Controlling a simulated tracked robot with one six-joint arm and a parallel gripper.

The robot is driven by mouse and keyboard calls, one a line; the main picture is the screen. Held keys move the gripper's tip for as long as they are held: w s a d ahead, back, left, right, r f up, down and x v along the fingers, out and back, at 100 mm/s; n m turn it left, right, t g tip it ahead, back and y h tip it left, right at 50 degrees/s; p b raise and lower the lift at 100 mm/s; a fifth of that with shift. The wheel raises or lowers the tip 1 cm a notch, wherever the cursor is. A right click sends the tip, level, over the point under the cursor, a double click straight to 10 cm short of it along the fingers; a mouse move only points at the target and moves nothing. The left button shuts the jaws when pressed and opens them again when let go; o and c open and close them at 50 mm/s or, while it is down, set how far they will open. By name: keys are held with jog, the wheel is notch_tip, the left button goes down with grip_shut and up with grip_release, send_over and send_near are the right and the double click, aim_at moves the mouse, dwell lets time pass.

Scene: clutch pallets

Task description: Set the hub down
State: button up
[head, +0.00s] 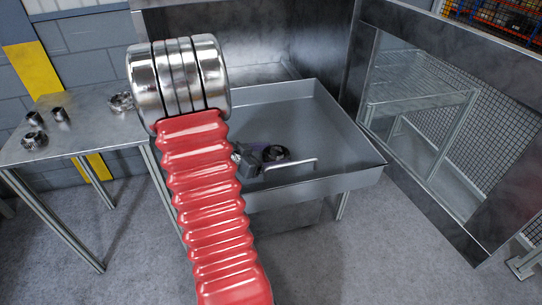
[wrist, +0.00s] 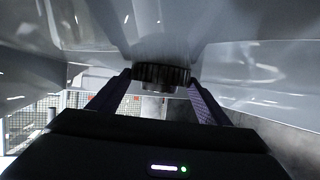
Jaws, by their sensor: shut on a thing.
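The hub (wrist: 160,75), a dark toothed ring with a narrower boss, sits between the two fingers of my gripper (wrist: 162,88) in the wrist view. The fingers are shut on it from both sides. In the head view my gripper (head: 263,154) reaches into a grey metal tray (head: 352,158), with the dark round hub (head: 277,153) at its fingertips. The hub is inside the tray's outline, near the front wall. I cannot tell whether it touches the tray floor. My arm hides part of the tray's left side.
A metal table (head: 85,127) at the left bears several metal parts, among them a toothed ring (head: 34,141) and another ring (head: 121,102). A framed mesh fence (head: 490,125) stands at the right.

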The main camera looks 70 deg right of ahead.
jog(key=o, duration=1.6)
jog(key=shift+f, duration=0.1)
jog(key=shift+c, duration=0.2)
jog(key=shift+v, duration=3.75)
